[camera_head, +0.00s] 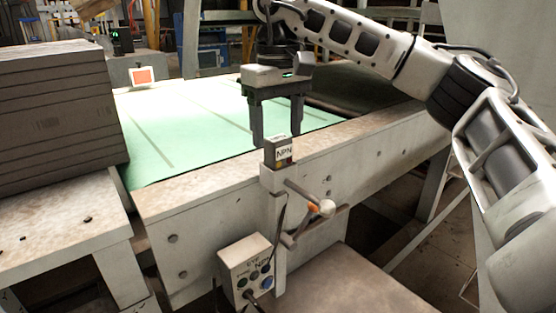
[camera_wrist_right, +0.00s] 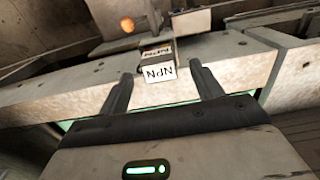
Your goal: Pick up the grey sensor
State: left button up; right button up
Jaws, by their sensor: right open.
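The grey sensor (camera_head: 281,152) is a small block with a white "NPN" label. It sits on a bracket at the near edge of the conveyor in the head view. My left gripper is not in view.
The green conveyor belt (camera_head: 190,125) lies behind the sensor. A bracket rod with an orange-and-white tip (camera_head: 320,208) sticks out below it. A control box with buttons (camera_head: 248,268) hangs lower. Stacked grey slabs (camera_head: 55,110) stand at left. A small orange-screen device (camera_head: 143,76) stands at the back.

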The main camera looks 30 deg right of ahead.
jog(key=shift+f, duration=1.35)
jog(key=c, duration=1.1)
jog(key=shift+r, duration=0.2)
